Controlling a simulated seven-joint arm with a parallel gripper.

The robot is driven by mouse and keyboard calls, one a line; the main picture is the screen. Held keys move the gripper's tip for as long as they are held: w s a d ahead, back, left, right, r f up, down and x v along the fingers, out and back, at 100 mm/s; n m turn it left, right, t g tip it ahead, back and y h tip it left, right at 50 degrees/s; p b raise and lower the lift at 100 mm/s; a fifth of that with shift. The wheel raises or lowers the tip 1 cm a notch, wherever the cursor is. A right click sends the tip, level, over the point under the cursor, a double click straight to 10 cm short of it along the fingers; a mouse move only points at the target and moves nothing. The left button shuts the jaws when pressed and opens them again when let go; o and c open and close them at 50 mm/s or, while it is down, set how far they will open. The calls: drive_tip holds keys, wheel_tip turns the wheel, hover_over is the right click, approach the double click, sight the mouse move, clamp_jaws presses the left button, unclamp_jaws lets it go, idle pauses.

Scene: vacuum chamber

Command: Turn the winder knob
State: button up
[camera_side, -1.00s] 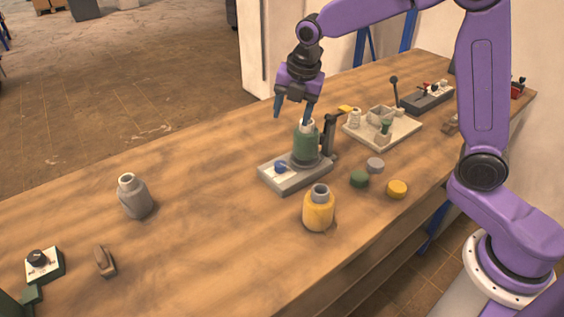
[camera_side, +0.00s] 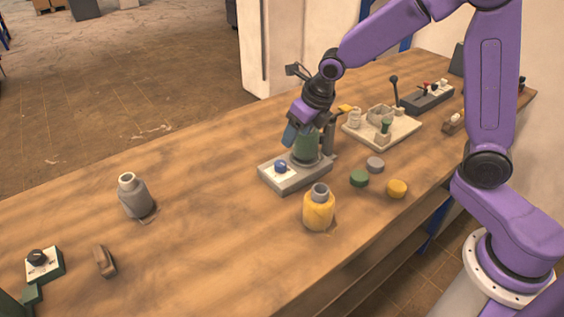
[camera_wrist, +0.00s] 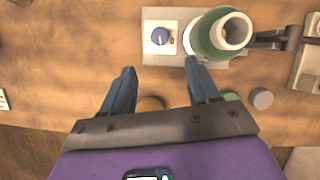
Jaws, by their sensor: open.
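A small blue knob (camera_side: 281,166) sits on the white plate of a grey base (camera_side: 287,183). It also shows in the wrist view (camera_wrist: 162,37), with a pale mark beside it. A green bottle-like vessel (camera_side: 306,146) with a pale open neck stands upright on the same base, right of the knob. My gripper (camera_side: 290,139) is tilted, in front of the vessel's upper part in the side view and above the knob. In the wrist view my gripper (camera_wrist: 160,68) is open and empty, its fingertips apart and just below the knob in the picture.
A dark post (camera_side: 328,136) rises beside the vessel. A yellow bottle (camera_side: 318,209) stands in front, with green (camera_side: 359,178), grey (camera_side: 375,165) and yellow (camera_side: 397,189) caps to its right. A grey bottle (camera_side: 133,196) and a black-knobbed box (camera_side: 44,264) are left.

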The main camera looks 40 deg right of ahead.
sight(281, 164)
drive_tip(key=x, duration=1.3)
drive_tip(key=shift+f, duration=0.1)
drive_tip(key=c, duration=1)
